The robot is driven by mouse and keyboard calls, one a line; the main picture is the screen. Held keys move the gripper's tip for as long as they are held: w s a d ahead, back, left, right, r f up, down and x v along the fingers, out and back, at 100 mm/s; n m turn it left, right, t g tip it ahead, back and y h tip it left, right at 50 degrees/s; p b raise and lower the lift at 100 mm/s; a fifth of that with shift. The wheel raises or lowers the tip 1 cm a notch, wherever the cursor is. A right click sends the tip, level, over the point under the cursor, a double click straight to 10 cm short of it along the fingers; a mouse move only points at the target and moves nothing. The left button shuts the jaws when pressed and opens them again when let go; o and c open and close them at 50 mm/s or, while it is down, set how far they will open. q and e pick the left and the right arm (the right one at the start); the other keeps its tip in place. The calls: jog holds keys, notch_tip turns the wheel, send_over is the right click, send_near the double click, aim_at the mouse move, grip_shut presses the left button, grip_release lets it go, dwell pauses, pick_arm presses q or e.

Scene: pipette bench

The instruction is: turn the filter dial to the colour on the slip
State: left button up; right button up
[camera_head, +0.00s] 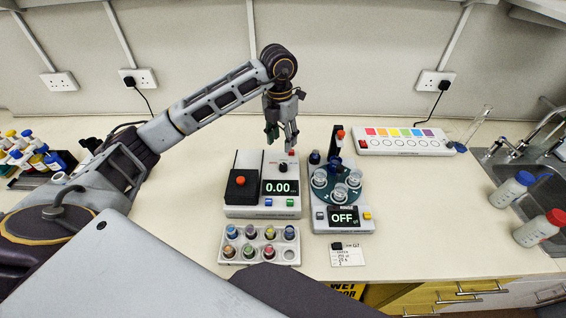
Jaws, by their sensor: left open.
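A white slip (349,258) lies in front, with a dark patch and small writing; I cannot make out a colour name. My left gripper (281,145) is open and empty, pointing down above the back right of the meter, apart from it. My right gripper is out of view.
A carousel device (345,221) with an OFF display stands right of the meter. A vial rack (250,258) is in front. A rainbow-patched panel (403,149) lies back right. Bottles (511,190) stand by the sink; capped vials (34,154) stand far left. Bench right of the slip is clear.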

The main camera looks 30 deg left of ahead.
aim_at(283, 165)
pick_arm(q)
jog(key=f+p, duration=0.1)
jog(key=f, duration=0.8)
jog(key=shift+d+f, duration=0.15)
jog(key=shift+d, duration=0.05)
jog(key=shift+f+p, duration=0.35)
jog(key=shift+f, duration=0.55)
grip_shut()
